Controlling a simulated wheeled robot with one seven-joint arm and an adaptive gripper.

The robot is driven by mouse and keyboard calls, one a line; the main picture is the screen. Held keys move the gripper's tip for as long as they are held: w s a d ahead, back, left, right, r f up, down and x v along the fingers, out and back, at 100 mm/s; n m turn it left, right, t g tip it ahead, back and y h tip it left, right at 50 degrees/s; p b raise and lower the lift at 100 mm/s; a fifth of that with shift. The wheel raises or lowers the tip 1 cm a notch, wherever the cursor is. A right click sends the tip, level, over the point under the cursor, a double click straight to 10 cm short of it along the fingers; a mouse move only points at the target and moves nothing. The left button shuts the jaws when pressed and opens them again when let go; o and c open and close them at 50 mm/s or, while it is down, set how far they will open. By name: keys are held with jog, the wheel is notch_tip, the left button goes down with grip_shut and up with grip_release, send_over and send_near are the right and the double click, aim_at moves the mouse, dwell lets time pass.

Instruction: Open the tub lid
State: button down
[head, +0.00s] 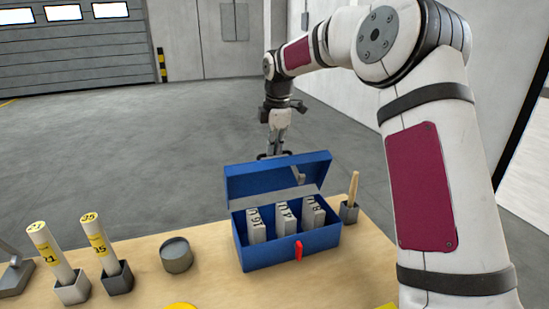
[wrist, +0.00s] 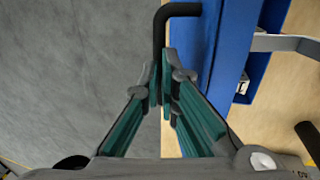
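The blue tub (head: 290,248) stands on the wooden table with a red latch (head: 299,250) on its front. Its lid (head: 275,183) is raised at the back, upright and leaning slightly away. Several pale numbered blocks (head: 284,222) stand inside the tub. My gripper (head: 275,150) is behind the raised lid, pointing down at its top edge, its tips partly hidden there. In the wrist view, the gripper fingers (wrist: 162,85) close in on both sides of a black bar handle (wrist: 161,40) attached to the blue lid (wrist: 228,45); they appear shut on it.
Left of the tub are a round grey tin (head: 176,258) and two yellow-banded rolls (head: 97,240) in square holders. A small holder with a wooden stick (head: 353,187) stands right of the tub. Open grey floor (head: 120,150) lies beyond the table.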

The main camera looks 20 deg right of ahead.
jog(key=c, duration=2)
grip_release()
notch_tip(320, 180, down, 2)
jog(key=shift+f+g, duration=0.1)
jog(key=shift+g, duration=0.2)
jog(key=o, duration=0.3)
jog(key=shift+s+r, duration=0.25)
jog(key=shift+s, duration=0.1)
jog(key=shift+w+p, duration=0.15)
jog(key=shift+p, duration=0.15)
